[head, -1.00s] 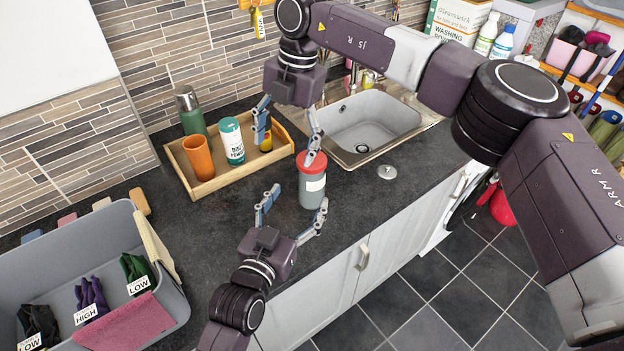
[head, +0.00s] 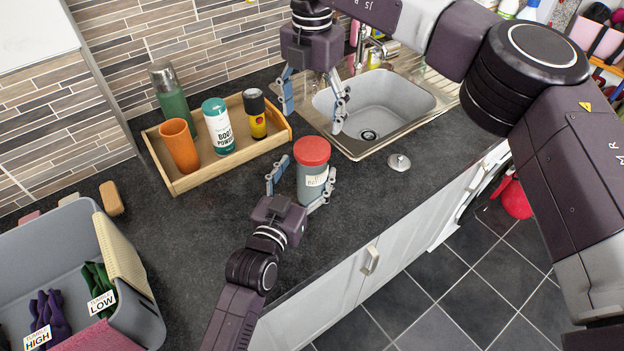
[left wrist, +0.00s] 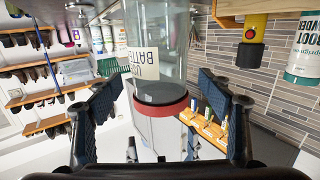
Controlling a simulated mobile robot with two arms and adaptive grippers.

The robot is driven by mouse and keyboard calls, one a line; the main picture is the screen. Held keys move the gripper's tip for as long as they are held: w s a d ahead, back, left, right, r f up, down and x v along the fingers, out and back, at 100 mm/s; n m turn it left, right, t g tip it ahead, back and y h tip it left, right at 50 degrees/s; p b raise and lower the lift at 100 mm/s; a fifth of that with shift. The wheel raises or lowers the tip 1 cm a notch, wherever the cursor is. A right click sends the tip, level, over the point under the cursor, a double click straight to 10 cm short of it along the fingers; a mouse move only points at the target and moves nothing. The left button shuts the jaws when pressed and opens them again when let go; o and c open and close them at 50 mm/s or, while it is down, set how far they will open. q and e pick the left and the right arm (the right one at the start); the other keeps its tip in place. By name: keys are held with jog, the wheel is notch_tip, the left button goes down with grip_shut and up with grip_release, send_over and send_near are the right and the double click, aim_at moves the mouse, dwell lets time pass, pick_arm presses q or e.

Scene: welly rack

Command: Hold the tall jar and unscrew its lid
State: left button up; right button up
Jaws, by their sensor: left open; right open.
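The tall jar (head: 310,187) stands upright on the dark worktop near its front edge, its red lid (head: 312,150) on top. It has a pale label, partly readable. My left gripper (head: 302,181) is open, with one finger on each side of the jar's body; I cannot tell whether either touches it. In the left wrist view the clear jar (left wrist: 172,40) and its red-rimmed lid (left wrist: 160,104) show between the spread fingers, with the lid lower in the picture. My right gripper (head: 312,106) is open and empty, above and behind the lid.
A wooden tray (head: 178,187) behind the jar holds an orange cup, a green flask, a powder tub and a yellow-black can. The sink (head: 375,100) and a metal plug (head: 398,162) are right of it. A grey glove bin (head: 135,312) stands at left.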

aim_at(312, 147)
pick_arm(q)
jog(key=shift+x, duration=1.15)
pick_arm(e)
jog(key=shift+s+r, duration=0.1)
jog(key=shift+s, duration=0.05)
pick_arm(q)
jog(key=shift+w+d, duration=0.25)
jog(key=shift+w, duration=0.35)
jog(key=shift+s, duration=0.1)
jog(key=c, duration=0.4)
grip_shut()
pick_arm(e)
jog(key=m, duration=0.6)
jog(key=shift+m, duration=0.3)
jog(key=m, duration=0.6)
jog(key=shift+m, duration=0.3)
jog(key=shift+f, duration=4.05)
jog(key=shift+c, duration=0.3)
